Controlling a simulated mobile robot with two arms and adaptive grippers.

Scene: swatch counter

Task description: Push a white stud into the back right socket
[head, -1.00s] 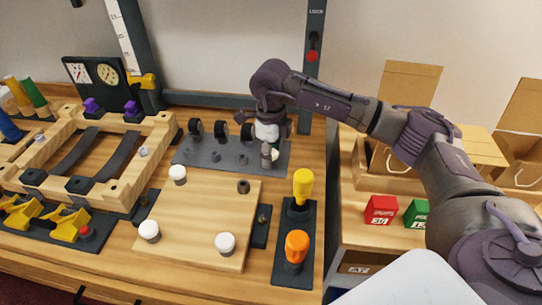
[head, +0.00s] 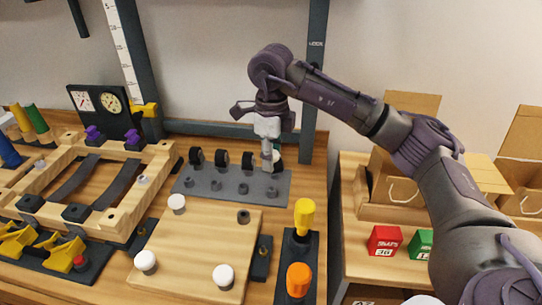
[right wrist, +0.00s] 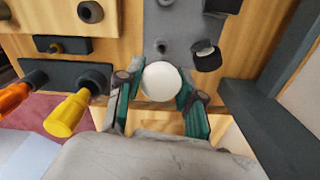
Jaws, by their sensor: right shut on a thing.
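My right gripper (head: 267,163) is shut on a white stud (right wrist: 161,82), whose round white head shows between the fingers in the right wrist view. In the head view the fingers partly hide it, above the right end of the grey rack (head: 205,197). A wooden board (head: 190,245) lies in front of the rack. Its back right socket (head: 243,216) is an open dark hole. White studs sit at its back left (head: 177,204), front left (head: 146,262) and front right (head: 223,276). My left gripper is not in view.
Black wheel-like pieces (head: 221,158) stand along the rack's back. Yellow (head: 304,215) and orange (head: 298,280) handled pieces stand right of the board. A wooden frame (head: 120,205) lies to the left. A dark upright post (head: 312,90) stands behind the gripper.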

